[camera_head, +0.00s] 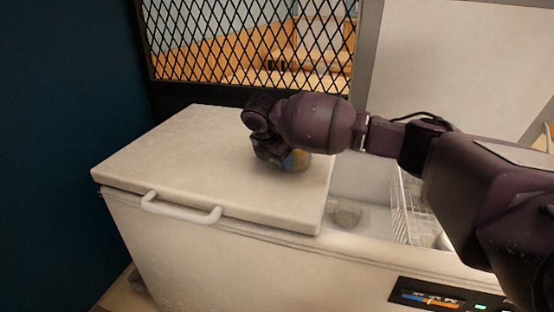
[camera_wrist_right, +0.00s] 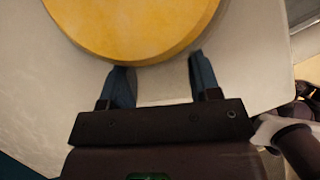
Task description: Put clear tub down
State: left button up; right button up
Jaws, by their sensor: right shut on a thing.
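My right gripper (camera_head: 283,160) is low over the white freezer lid (camera_head: 190,160), near its right end. It is shut on a round tub (camera_head: 298,160) that looks yellow, mostly hidden behind the gripper in the head view. In the right wrist view, the tub's broad yellow round face (camera_wrist_right: 135,25) lies at the ends of the two blue fingers of the right gripper (camera_wrist_right: 160,72). Clear walls cannot be made out. The tub is at or just above the lid; I cannot tell whether it touches. My left gripper is not in view.
The chest freezer (camera_head: 230,260) is open on its right side, with a wire basket (camera_head: 408,207) and a pale round item (camera_head: 347,213) inside. The lid has a front handle (camera_head: 180,207) and free room left of the tub. A black mesh screen (camera_head: 250,45) stands behind.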

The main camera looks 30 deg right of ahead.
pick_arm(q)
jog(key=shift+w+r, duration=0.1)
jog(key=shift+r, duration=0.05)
pick_arm(e)
jog(key=o, duration=1.1)
jog(key=shift+c, duration=0.2)
pick_arm(q)
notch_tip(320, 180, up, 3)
jog(key=p, duration=0.3)
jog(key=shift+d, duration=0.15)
pick_arm(e)
jog(key=v, duration=1.2)
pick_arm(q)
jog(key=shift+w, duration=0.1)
pick_arm(e)
jog(key=shift+r, duration=0.1)
